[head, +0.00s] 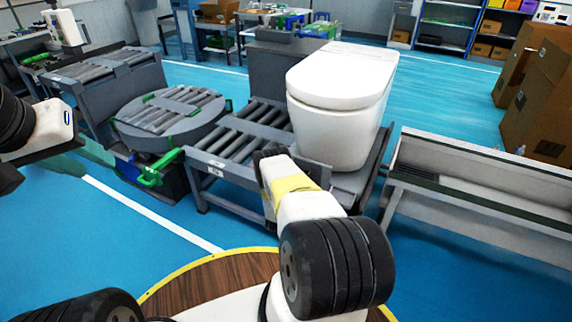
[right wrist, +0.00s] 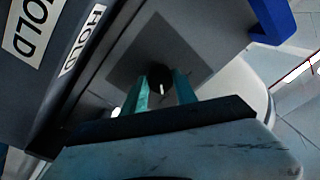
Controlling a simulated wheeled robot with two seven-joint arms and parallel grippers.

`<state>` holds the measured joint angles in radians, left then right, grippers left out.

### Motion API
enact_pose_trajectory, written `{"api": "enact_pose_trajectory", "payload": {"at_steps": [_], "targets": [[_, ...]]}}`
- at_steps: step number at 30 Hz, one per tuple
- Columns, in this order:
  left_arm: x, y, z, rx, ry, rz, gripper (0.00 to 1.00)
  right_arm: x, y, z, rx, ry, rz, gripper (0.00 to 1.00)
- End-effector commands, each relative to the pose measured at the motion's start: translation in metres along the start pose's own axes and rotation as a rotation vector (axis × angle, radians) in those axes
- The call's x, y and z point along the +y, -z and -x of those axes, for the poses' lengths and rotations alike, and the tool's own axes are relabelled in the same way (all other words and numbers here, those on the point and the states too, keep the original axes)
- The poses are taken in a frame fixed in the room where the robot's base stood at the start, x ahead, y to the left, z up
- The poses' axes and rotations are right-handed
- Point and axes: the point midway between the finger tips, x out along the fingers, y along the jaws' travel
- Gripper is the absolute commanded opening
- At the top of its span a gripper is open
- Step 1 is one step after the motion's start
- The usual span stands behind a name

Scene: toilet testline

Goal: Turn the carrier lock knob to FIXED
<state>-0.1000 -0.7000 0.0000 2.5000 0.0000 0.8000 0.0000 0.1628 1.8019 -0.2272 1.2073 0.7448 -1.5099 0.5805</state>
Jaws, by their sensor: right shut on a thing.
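The dark round knob (right wrist: 159,80), which I take as the carrier lock knob, is on a grey square plate in the right wrist view. The teal fingers of my right gripper (right wrist: 162,92) are shut on it, one on each side. Labels reading HOLD (right wrist: 82,40) are on the grey panel to its left. I see no FIXED label, and the knob's setting cannot be read. In the head view my right arm covers its gripper and the knob. My left gripper (head: 76,157) is at the left, its teal fingers apart and empty, near the round turntable.
A white toilet (head: 340,95) stands on the carrier at the end of the roller conveyor (head: 235,135). A round roller turntable (head: 170,115) is to the left. A grey trough bench (head: 480,180) is to the right, with cardboard boxes (head: 540,95) behind. Blue floor is open in front.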

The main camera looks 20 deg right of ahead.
Motion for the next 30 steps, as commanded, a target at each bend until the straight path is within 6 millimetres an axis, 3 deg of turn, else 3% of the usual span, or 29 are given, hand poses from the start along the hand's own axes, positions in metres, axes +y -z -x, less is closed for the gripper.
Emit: {"api": "enact_pose_trajectory", "payload": {"at_steps": [15, 16, 19, 30], "targets": [[0.0000, 0.0000, 0.0000, 0.000, 0.000, 0.000, 0.36, 0.0002, -0.0008, 0.0006, -0.001, -0.002, -0.019, 0.00], [0.0000, 0.0000, 0.0000, 0.000, 0.000, 0.000, 0.36, 0.0003, -0.0008, 0.0006, -0.001, -0.002, -0.019, 0.38], [0.0000, 0.0000, 0.0000, 0.000, 0.000, 0.000, 0.36, 0.0002, -0.0007, 0.0005, -0.001, -0.001, -0.019, 0.56], [0.0000, 0.0000, 0.0000, 0.000, 0.000, 0.000, 0.36, 0.0002, -0.0007, 0.0046, -0.001, -0.002, -0.018, 0.56]]}}
